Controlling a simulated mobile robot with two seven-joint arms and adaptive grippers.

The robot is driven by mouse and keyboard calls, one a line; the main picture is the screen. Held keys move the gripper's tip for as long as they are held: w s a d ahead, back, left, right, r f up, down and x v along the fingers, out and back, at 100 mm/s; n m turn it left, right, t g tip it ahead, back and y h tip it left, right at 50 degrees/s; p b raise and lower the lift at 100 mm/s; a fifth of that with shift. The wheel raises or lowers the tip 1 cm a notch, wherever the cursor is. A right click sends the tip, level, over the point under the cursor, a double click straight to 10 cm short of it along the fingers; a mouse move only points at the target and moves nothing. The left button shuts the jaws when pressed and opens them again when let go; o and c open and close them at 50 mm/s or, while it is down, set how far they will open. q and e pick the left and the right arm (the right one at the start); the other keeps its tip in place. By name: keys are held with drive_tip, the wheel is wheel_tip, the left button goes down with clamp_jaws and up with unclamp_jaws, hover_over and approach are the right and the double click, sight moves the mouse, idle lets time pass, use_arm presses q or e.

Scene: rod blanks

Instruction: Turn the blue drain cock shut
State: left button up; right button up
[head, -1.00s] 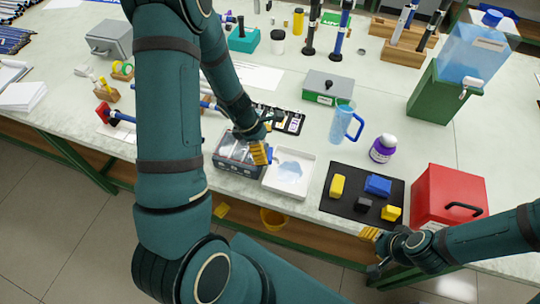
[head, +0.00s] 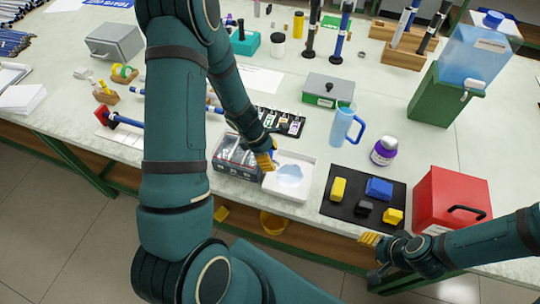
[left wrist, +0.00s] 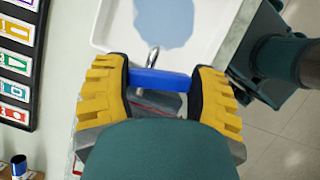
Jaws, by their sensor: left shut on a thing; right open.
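The blue drain cock (left wrist: 160,80) shows as a blue bar handle in the left wrist view, with a curved metal spout (left wrist: 152,57) just beyond it. My left gripper (left wrist: 163,92) has its yellow fingers on both ends of the handle and is shut on it. In the head view my left gripper (head: 266,160) is at the right side of a grey tank (head: 234,172) and hides most of the cock. A white tray (head: 304,183) with a light blue puddle (head: 290,174) lies beside the tank. My right gripper (head: 370,252) is open and empty near the front edge.
A black mat (head: 340,208) with yellow, blue and black blocks lies right of the tray. A red box (head: 452,197), a purple-banded bottle (head: 384,150) and a blue-handled jug (head: 342,124) stand nearby. A card strip (left wrist: 14,62) lies left of the gripper.

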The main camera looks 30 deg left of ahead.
use_arm(q)
drive_tip(key=shift+a+r+m+p, duration=0.1)
drive_tip(key=shift+r+m+p, duration=0.05)
drive_tip(key=shift+m+p, duration=0.45)
drive_tip(key=shift+a+m+g+p, duration=0.1)
drive_tip(key=shift+m+g+p, duration=0.2)
drive_tip(key=shift+m+g, duration=0.35)
drive_tip(key=shift+m, duration=0.25)
drive_tip(key=o, duration=1.2)
drive_tip(key=v, duration=1.1)
drive_tip(key=shift+s+a+r, duration=0.2)
drive_tip(key=shift+a+r, duration=0.1)
drive_tip(key=shift+a, duration=0.05)
